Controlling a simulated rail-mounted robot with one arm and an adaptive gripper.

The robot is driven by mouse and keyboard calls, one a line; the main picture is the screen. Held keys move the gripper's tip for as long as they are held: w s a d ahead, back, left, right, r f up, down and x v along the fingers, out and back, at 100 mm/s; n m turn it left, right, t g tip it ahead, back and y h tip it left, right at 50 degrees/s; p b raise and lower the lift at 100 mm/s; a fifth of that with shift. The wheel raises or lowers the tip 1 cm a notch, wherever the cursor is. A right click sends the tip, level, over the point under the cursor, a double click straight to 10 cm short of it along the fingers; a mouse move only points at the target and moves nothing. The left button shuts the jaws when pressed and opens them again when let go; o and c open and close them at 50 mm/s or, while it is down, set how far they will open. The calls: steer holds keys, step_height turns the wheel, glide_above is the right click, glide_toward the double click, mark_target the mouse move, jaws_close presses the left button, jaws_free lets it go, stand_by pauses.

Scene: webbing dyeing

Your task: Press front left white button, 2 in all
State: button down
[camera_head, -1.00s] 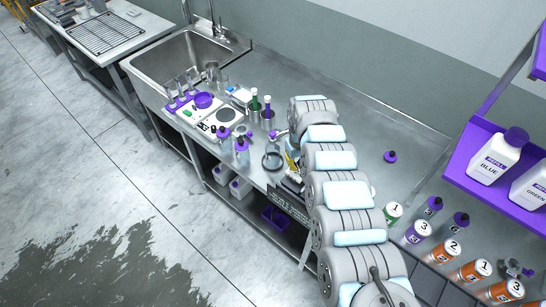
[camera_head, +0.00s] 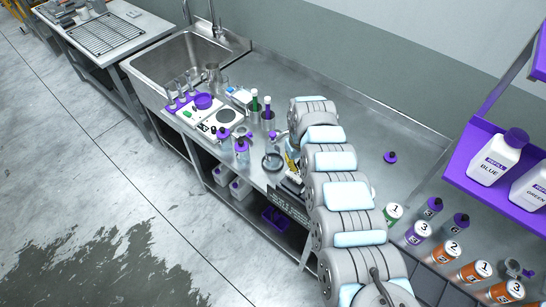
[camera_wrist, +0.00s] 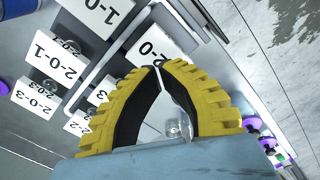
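My gripper (camera_wrist: 159,68) has two yellow ribbed fingers with black inner pads. In the wrist view their tips meet and nothing is held between them. In the head view, the gripper (camera_head: 291,163) is low over the front edge of the steel bench, partly hidden by my arm. A white flat device (camera_head: 226,116) with a round top stands on the bench to the left of the gripper. A white and purple unit (camera_head: 187,107) with a green spot is beside it. No white button can be told for certain in either view.
White cards with black numbers (camera_wrist: 153,50) are close to the fingers. Bottles with purple caps (camera_head: 241,146) and a dark ring (camera_head: 272,161) stand between the device and my gripper. A sink (camera_head: 186,62) is at the far left. Numbered cans (camera_head: 447,252) stand at right.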

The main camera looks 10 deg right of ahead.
mark_target(297, 173)
steer(key=shift+f, duration=0.2)
steer(key=shift+f+b, duration=1.15)
steer(key=shift+f, duration=1.05)
steer(key=shift+r, duration=0.15)
steer(key=shift+r+p, duration=1.15)
steer(key=shift+p, duration=0.05)
steer(key=shift+f, duration=0.25)
